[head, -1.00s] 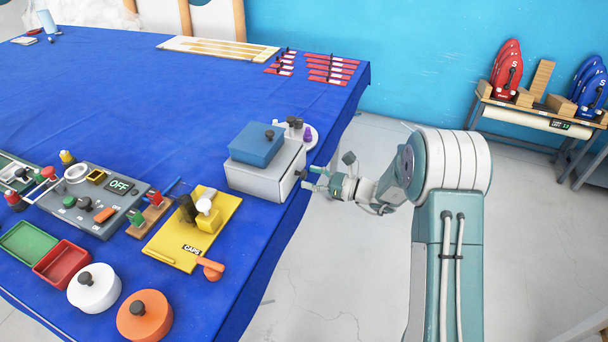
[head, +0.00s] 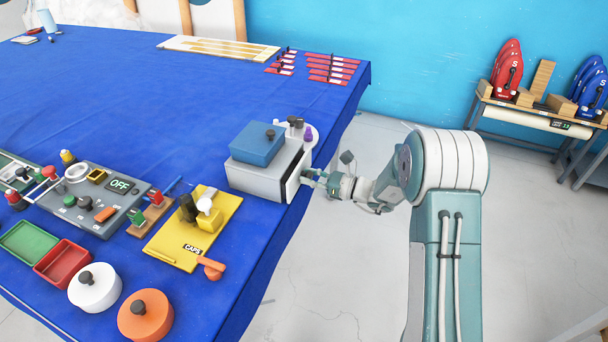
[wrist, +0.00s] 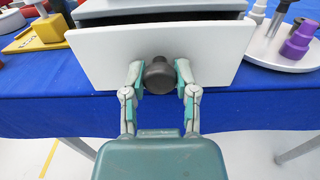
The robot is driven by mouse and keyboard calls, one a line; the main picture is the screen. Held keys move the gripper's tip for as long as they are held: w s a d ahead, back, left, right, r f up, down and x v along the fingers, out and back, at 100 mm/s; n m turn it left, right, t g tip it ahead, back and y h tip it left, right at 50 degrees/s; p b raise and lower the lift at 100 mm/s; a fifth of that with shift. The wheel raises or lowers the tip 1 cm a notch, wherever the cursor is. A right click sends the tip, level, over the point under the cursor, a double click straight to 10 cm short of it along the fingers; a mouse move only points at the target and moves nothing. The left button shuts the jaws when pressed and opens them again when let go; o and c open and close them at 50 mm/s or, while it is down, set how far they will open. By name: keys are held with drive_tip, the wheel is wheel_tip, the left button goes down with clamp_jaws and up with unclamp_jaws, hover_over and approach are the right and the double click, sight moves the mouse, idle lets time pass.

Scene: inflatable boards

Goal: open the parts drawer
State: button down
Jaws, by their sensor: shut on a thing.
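The parts drawer (wrist: 215,50) is a white-fronted drawer in a grey-white box (head: 262,178) at the table's right edge. In the wrist view its front stands out from the box, and a dark opening shows above the front's top edge. A dark round knob (wrist: 159,76) sits at the middle of the front. My gripper (wrist: 158,80) is shut on the knob, one finger on each side. In the head view my gripper (head: 308,176) is at the drawer's right face, and the knob is hard to make out there.
A blue lidded box (head: 257,144) sits on top of the drawer box. A round white stand with a purple piece (head: 308,134) is close behind it. A yellow caps board (head: 190,235) lies to the left. Open floor (head: 335,260) lies right of the table.

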drive_tip(key=v, duration=0.9)
drive_tip(key=shift+d, duration=0.15)
drive_tip(key=shift+c, duration=1.9)
unclamp_jaws()
drive_tip(key=shift+w+r, duration=0.1)
drive_tip(key=v, duration=1.2)
